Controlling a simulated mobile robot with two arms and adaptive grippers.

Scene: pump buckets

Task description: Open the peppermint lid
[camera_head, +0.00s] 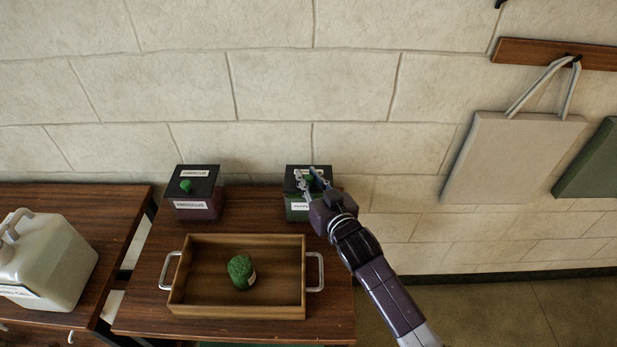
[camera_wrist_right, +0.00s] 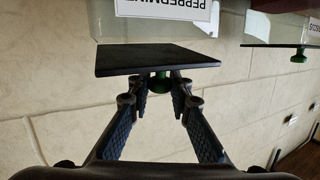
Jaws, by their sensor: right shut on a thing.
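The peppermint box (camera_head: 298,214) stands at the back right of the wooden table. Its label shows upside down in the right wrist view (camera_wrist_right: 168,8). Its black square lid (camera_head: 292,183) has a green knob (camera_wrist_right: 160,83); the lid shows as a dark plate in the wrist view (camera_wrist_right: 150,60). My right gripper (camera_wrist_right: 160,88) is shut on the knob, with a finger on each side; in the head view it (camera_head: 312,180) partly hides the lid. I cannot tell whether the lid touches the box rim. My left gripper is not in view.
A second black-lidded box (camera_head: 196,206) with a green knob stands to the left. A wooden tray (camera_head: 205,302) with metal handles lies in front, holding a green lump (camera_head: 241,270). A white jug (camera_head: 50,260) stands on the left table. A stone wall is close behind.

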